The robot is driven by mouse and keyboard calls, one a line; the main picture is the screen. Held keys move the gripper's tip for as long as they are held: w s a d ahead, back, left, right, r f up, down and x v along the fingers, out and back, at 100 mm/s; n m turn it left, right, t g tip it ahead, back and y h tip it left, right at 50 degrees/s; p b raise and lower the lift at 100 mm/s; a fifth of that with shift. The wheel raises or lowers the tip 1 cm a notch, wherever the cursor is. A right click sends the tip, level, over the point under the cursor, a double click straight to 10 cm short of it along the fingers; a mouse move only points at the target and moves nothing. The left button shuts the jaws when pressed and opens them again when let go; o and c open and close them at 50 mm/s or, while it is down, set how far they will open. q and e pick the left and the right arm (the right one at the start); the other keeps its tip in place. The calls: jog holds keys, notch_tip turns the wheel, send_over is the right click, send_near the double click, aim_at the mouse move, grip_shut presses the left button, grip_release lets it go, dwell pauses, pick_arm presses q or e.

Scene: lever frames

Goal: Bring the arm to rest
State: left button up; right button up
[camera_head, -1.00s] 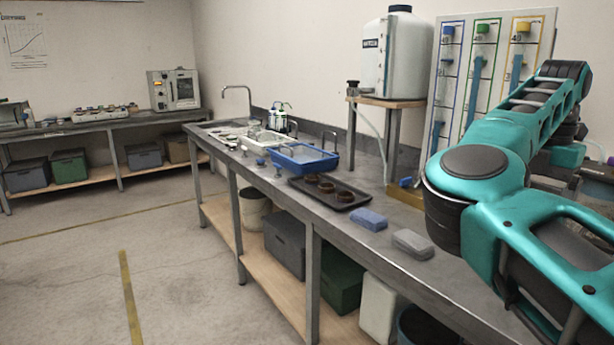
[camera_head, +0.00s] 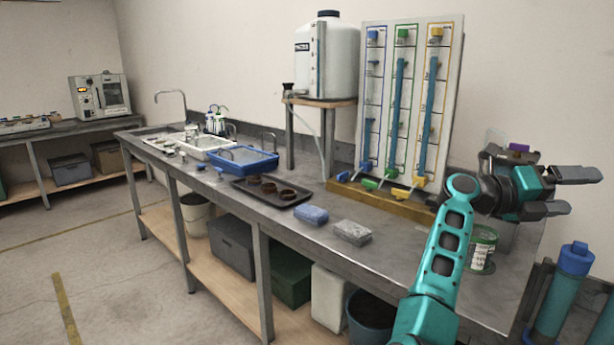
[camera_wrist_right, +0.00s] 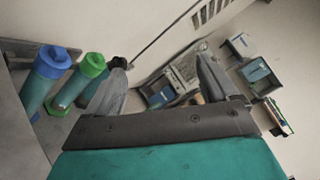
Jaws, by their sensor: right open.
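My right arm, teal and black, rises from the bottom of the head view in front of the bench's right end. My right gripper (camera_head: 577,192) points to the right there, with its two dark fingers apart and nothing between them. In the right wrist view the open fingers (camera_wrist_right: 165,82) show with floor and objects beyond them, none held. My left arm and gripper are not in view.
A board (camera_head: 383,100) with blue, green and yellow columns stands on the bench (camera_head: 400,235). A white tank (camera_head: 326,60) is left of it.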

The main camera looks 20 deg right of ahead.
jog(key=w+a+n+t+h, duration=0.3)
jog(key=w+a+n+t, duration=0.15)
jog(key=n+t, duration=0.55)
jog(key=w+a+n+t+h, duration=0.4)
jog(key=a+n+t, duration=0.2)
jog(key=n+t, duration=0.45)
jog(key=w+a+f+n+t+y+p, duration=0.1)
jog(key=w+a+f+n+t+y, duration=0.3)
jog(key=a+f+n+t+y, duration=0.7)
jog(key=s+a+f+n+g+y+p, duration=0.1)
jog(key=s+a+f+n+g+y, duration=0.2)
jog(key=a+f+n+y, duration=0.4)
jog(key=s+a+f+n+g+y, duration=0.45)
jog(key=f+n+y, duration=0.2)
jog(key=f, duration=0.25)
jog(key=s+a+f+n+g+y, duration=0.1)
jog(key=s+a+f+n+g, duration=0.1)
jog(key=s+a+f, duration=0.2)
jog(key=s+a+f+n+g, duration=0.2)
jog(key=s+a+f+g, duration=0.1)
jog(key=s+f, duration=0.4)
jog(key=shift+s+a+f+n+y, duration=0.35)
jog(key=shift+s+a, duration=0.25)
jog(key=shift+s, duration=0.35)
jog(key=shift+p, duration=0.3)
